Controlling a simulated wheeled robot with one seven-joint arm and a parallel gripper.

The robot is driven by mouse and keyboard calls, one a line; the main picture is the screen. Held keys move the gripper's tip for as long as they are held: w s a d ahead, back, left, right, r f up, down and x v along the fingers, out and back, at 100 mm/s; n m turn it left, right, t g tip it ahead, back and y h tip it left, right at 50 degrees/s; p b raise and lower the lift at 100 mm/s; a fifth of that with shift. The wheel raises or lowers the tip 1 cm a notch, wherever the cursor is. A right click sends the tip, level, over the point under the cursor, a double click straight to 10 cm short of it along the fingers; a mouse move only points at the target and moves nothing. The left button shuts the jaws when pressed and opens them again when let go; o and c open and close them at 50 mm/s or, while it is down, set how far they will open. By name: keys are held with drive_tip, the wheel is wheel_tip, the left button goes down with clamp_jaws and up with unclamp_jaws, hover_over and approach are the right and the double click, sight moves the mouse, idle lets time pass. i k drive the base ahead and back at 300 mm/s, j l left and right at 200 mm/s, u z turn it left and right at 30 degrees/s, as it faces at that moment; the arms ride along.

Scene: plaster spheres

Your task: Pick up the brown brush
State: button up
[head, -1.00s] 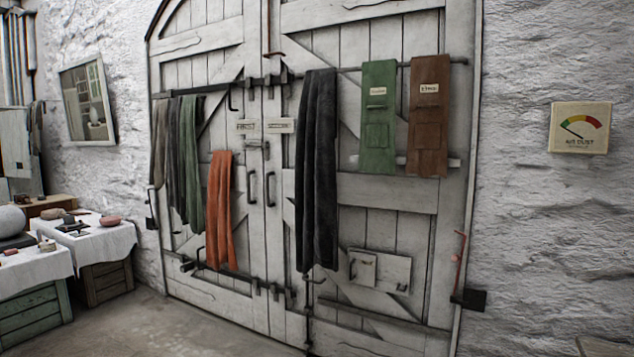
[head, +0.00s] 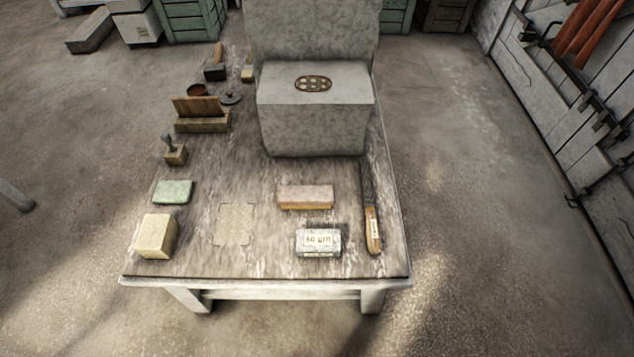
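No brush can be told for sure at this size. At the far end of the worktable (head: 240,265) lie a small tool with a brown handle and a dark head (head: 214,67) and, to its right, a smaller tan piece (head: 247,70); either could be a brush. A pinkish-brown block with a tan lower layer (head: 305,197) lies nearer, right of the middle; I cannot tell whether it is a brush or a sanding block. My gripper is not in view.
A large grey stone block (head: 315,120) fills the table's back right. A wooden-handled tool (head: 372,230) lies along the right edge. A tan block (head: 156,236), green block (head: 173,191) and grit block (head: 318,242) sit near the front. Floor is open on both sides.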

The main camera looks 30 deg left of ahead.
sight(308, 196)
drive_tip(key=i+j+u, duration=0.45)
drive_tip(key=j, duration=0.3)
drive_tip(key=i+j+u, duration=0.5)
drive_tip(key=j, duration=0.15)
